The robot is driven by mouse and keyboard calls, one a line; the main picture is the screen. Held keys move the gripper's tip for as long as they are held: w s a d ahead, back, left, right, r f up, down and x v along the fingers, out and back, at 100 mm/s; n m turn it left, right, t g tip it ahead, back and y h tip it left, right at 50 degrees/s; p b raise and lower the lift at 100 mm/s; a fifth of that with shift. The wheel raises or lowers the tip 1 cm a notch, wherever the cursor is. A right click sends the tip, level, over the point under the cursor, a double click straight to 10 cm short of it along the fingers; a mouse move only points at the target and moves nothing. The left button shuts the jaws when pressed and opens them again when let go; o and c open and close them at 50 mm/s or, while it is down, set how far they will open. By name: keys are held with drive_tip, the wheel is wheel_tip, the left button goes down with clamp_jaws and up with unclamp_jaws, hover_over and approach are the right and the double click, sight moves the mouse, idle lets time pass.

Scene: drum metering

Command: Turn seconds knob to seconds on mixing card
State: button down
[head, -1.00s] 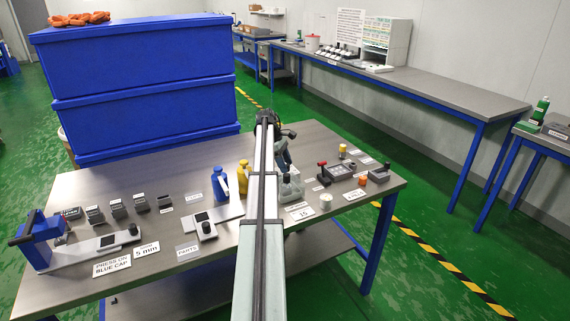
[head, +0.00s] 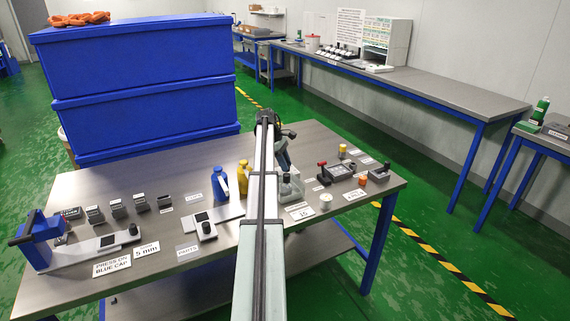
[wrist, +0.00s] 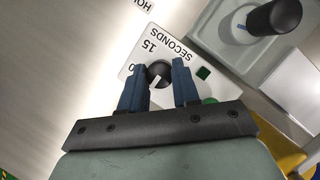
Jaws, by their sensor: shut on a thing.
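The seconds knob (wrist: 160,71) is a round black knob with a white pointer mark on a white panel (wrist: 203,86) printed SECONDS. The print appears upside down in the wrist view; a 15 and a partly hidden figure ending in 0 stand near the knob. The white mark points towards the lower left in the picture. My gripper (wrist: 159,68) is shut on the knob, one dark blue finger on each side. In the head view my arm hides the knob and fingertips. A white card (head: 299,211) with what looks like 15 lies right of my arm; its other print is unreadable.
A larger black knob or handle (wrist: 274,17) stands on a grey tray at upper right in the wrist view.

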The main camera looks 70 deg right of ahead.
drive_tip(key=m+y, duration=0.1)
drive_tip(key=m, duration=0.2)
drive_tip(key=shift+d+m, duration=0.15)
drive_tip(key=shift+m, duration=0.15)
drive_tip(key=shift+m+t+y, duration=0.4)
drive_tip(key=shift+m+y, duration=0.4)
drive_tip(key=shift+m, duration=0.9)
drive_tip(key=c, duration=0.8)
unclamp_jaws()
